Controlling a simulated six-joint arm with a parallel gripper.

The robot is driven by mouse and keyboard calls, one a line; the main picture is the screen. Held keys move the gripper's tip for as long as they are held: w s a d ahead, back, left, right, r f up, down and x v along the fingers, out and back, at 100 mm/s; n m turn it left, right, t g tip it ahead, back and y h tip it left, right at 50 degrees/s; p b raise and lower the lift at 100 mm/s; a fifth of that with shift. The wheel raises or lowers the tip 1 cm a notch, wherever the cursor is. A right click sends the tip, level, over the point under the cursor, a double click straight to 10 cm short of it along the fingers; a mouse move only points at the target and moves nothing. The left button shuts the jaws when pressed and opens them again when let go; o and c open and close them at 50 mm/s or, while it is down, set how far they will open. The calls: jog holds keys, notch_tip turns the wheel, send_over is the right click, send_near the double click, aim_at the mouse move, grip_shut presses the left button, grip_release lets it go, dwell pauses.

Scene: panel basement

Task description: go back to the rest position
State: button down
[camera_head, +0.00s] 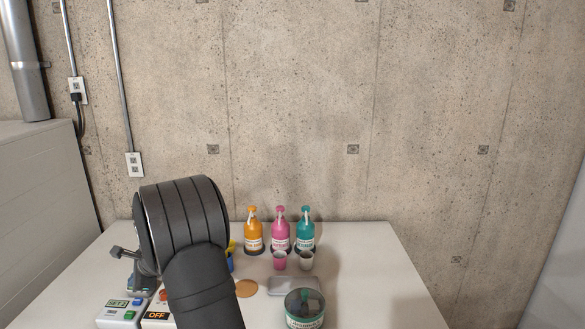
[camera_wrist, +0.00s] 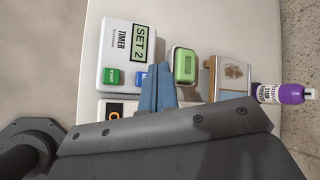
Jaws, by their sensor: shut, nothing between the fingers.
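My gripper (camera_wrist: 157,92) shows in the wrist view with its blue fingers together and nothing between them. It is over the table, close to the white timer (camera_wrist: 124,56) with the "SET 2" display and a green button. In the head view, my dark arm covers the left part of the table and hides most of the gripper. The timer (camera_head: 119,312) shows there at the front left, beside a device with an orange "OFF" display (camera_head: 157,314).
Orange (camera_head: 253,234), pink (camera_head: 280,234) and teal (camera_head: 305,233) bottles stand at the back, with two small cups before them. A jar (camera_head: 304,309) is in front of a grey tray (camera_head: 292,287). The table's right side is clear.

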jog(key=s+d+r+n+h, duration=0.2)
jog(key=s+r+n+h, duration=0.3)
jog(key=s+r+n, duration=0.3)
jog(key=shift+d+r+n, duration=0.3)
jog(key=shift+r+n, duration=1.6)
jog(key=shift+r, duration=1.15)
jog(key=shift+d, duration=0.1)
